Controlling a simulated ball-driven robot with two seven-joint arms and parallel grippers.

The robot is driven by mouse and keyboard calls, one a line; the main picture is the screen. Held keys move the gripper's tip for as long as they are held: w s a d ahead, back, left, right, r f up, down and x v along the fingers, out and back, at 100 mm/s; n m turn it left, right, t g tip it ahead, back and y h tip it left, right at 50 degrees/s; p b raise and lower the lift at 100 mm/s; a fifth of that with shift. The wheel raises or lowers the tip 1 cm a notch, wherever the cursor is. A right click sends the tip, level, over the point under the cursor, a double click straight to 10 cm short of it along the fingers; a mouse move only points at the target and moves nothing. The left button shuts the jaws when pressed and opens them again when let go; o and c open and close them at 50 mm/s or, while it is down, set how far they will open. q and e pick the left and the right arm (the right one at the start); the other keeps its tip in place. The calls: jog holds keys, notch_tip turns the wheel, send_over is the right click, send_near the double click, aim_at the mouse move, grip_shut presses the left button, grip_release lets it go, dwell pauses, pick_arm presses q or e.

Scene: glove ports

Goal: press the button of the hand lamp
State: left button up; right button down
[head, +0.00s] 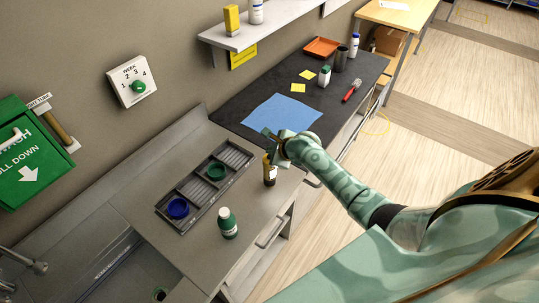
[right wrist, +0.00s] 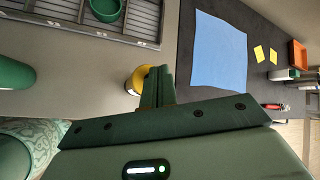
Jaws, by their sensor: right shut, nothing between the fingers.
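My right gripper (head: 273,154) is shut and empty, above the grey bench by a small dark bottle-like thing with a yellow top (head: 269,172). In the right wrist view the shut fingers (right wrist: 156,74) are just beside that yellow top (right wrist: 139,79); I cannot tell whether they touch. I cannot tell for sure which thing is the hand lamp. A red and dark handled thing (head: 351,90) lies on the black mat and may be it; it also shows in the right wrist view (right wrist: 275,106). No button is clear on either. My left gripper is not in view.
A green bottle (head: 228,223) and a divided tray (head: 203,204) with blue and green cups stand on the bench. A blue sheet (head: 281,117) lies on the black mat (head: 248,97). Open floor lies right.

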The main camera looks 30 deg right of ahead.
jog(key=shift+f, duration=0.15)
jog(key=shift+f, duration=0.45)
dwell(0.3)
jog(key=shift+r+p, duration=0.6)
jog(key=shift+p, duration=0.5)
